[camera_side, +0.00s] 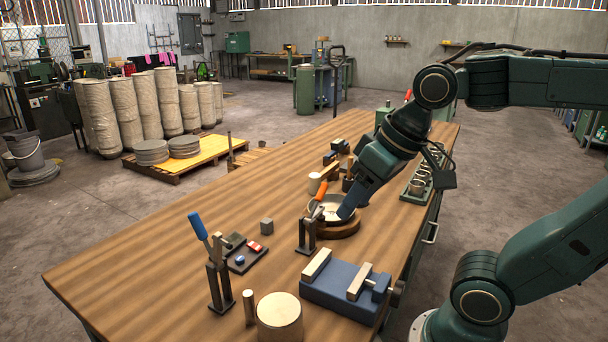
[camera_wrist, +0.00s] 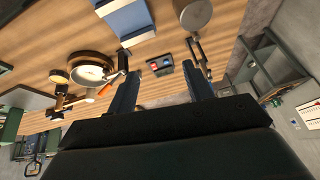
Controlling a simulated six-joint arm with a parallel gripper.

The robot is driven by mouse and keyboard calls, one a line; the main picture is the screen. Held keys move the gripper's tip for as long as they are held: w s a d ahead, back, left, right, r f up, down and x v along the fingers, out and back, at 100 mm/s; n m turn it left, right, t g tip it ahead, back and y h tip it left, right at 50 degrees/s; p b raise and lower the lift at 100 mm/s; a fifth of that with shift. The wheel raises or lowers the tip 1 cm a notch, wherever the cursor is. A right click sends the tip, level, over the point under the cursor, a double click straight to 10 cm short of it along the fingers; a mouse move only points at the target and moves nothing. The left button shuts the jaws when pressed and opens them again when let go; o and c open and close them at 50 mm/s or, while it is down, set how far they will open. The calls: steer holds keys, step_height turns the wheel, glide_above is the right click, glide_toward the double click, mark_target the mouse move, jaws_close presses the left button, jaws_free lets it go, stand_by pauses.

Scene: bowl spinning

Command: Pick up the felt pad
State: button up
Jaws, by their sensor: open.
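I cannot clearly single out the felt pad; a small grey block (camera_side: 267,226) on the table, behind the little black tray, may be it, but its material is unclear. A shallow metal bowl (camera_side: 325,207) rests on a round wooden base (camera_side: 340,230) and also shows at the left of the wrist view (camera_wrist: 88,73). My gripper (camera_side: 346,212) points down and overlaps the bowl's right side in the side view. In the wrist view my gripper (camera_wrist: 163,80) has its two fingers apart with nothing held between them. The fingertips hide part of the bowl in the side view.
A black tray (camera_side: 236,265) holds small red and blue pieces. Toggle clamps with blue (camera_side: 198,226) and orange (camera_side: 321,190) handles stand nearby. A blue vise (camera_side: 345,290) and a pale round block (camera_side: 279,318) are at the front. The table's left part (camera_side: 150,260) is clear.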

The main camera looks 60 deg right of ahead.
steer(key=w+r+m+g+y, duration=0.1)
steer(key=w+m, duration=0.1)
steer(key=w, duration=0.4)
steer(key=w+r+m+g, duration=0.1)
steer(key=w+r+m, duration=0.15)
steer(key=w, duration=0.35)
steer(key=m+g+y, duration=0.3)
steer(key=m, duration=0.9)
glide_above(266, 220)
steer(key=d, duration=0.3)
step_height(266, 220, down, 21)
steer(key=shift+a+f, duration=0.15)
steer(key=shift+a+f, duration=0.25)
steer(key=shift+f, duration=0.3)
steer(key=shift+f, duration=0.1)
